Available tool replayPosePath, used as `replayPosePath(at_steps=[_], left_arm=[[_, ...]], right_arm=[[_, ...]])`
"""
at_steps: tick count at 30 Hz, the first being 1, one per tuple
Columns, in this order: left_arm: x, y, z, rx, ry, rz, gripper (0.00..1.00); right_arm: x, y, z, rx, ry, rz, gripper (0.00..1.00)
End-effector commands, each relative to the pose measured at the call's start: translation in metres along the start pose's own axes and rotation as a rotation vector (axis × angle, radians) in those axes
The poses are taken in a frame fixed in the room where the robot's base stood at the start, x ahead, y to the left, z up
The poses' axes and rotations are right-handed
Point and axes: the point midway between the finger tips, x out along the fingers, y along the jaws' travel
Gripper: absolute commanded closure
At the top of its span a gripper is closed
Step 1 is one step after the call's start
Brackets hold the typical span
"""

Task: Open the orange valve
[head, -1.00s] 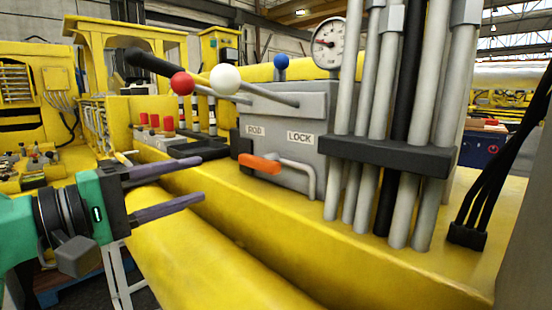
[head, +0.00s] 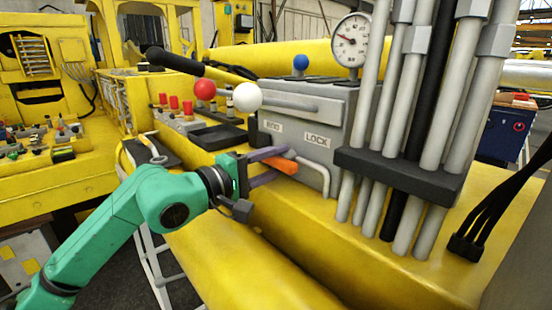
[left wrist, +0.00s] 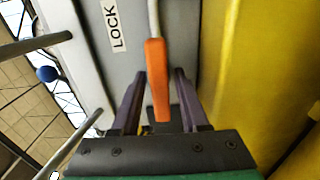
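The orange valve handle (head: 284,166) is on the front of a grey box marked ROD and LOCK, at the end of a bent grey rod. My left gripper (head: 285,164) is at the handle, its purple fingers spread open. In the left wrist view the orange handle (left wrist: 157,75) reaches between the two fingers (left wrist: 160,75), with a gap showing on each side. Part of the handle is behind the fingers in the head view. My right gripper is not in view.
Levers with a red knob (head: 205,90), a white knob (head: 247,97) and a blue knob (head: 301,62) stand above. A gauge (head: 351,43) and grey pipes (head: 432,90) are to the right. A yellow beam (head: 250,270) runs below.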

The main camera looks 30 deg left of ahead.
Motion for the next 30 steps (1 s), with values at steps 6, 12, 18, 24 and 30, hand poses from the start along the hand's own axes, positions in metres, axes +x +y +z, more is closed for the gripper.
replayPosePath(at_steps=[6, 12, 18, 24, 30], left_arm=[[0.0, 0.0, 0.0, -0.001, 0.0, 0.0, 1.0], [0.0, -0.001, 0.0, -0.018, 0.0, 0.001, 1.0], [-0.001, -0.002, 0.0, -0.087, 0.001, 0.003, 1.0], [-0.001, -0.003, -0.001, -0.223, 0.002, 0.004, 1.0], [-0.001, -0.004, -0.001, -0.404, 0.003, 0.003, 1.0]], right_arm=[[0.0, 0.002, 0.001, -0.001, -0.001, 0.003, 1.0], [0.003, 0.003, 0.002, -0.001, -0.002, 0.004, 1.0], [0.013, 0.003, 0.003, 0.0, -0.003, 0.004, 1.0], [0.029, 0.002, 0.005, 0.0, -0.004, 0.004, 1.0], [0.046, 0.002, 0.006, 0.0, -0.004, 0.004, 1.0]])
